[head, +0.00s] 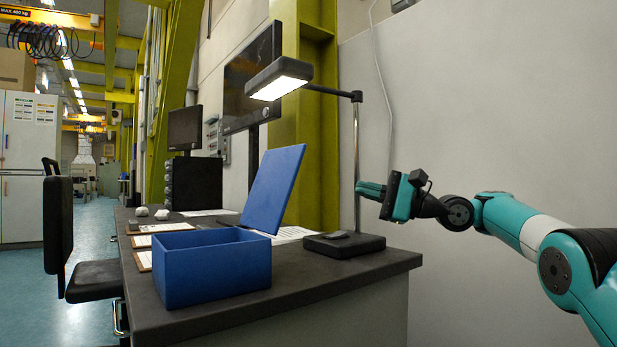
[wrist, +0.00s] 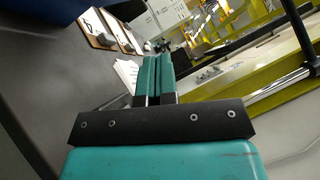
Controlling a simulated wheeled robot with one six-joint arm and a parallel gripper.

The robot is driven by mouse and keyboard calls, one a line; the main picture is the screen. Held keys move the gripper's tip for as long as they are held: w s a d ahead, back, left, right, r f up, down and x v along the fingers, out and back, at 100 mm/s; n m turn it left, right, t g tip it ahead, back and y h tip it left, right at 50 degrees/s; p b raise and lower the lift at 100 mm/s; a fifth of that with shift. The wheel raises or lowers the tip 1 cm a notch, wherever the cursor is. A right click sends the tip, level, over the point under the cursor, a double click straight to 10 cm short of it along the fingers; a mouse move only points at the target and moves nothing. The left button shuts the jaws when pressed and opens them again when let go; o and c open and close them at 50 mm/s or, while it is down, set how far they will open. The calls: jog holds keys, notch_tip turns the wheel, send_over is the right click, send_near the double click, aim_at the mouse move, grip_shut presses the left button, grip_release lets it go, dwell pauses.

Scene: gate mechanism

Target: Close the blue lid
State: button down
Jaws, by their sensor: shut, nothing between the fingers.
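The blue box (head: 212,269) stands on the dark desk near its front edge, open at the top. Its blue lid (head: 274,188) stands up steeply at the box's right rear side, leaning a little back to the right. My gripper (head: 371,189) is to the right of the lid, at about its height, with a clear gap between them. It points left, and its teal fingers are together and empty. In the wrist view the closed fingers (wrist: 155,78) show in the middle. A dark blue patch at the top left edge of that view may be part of the box or lid.
A lamp (head: 281,76) hangs above the lid, its pole and base (head: 343,245) standing between lid and gripper. Clipboards (head: 144,241) lie behind the box on the desk (head: 345,277). A monitor (head: 252,78) stands behind. A chair (head: 92,279) is at the left.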

jog(key=a+r+p, duration=0.3)
jog(key=a+p, duration=0.9)
jog(key=p, duration=0.8)
jog(key=shift+w+r+p, duration=0.25)
jog(key=shift+r+p, duration=0.1)
jog(key=shift+r, duration=0.05)
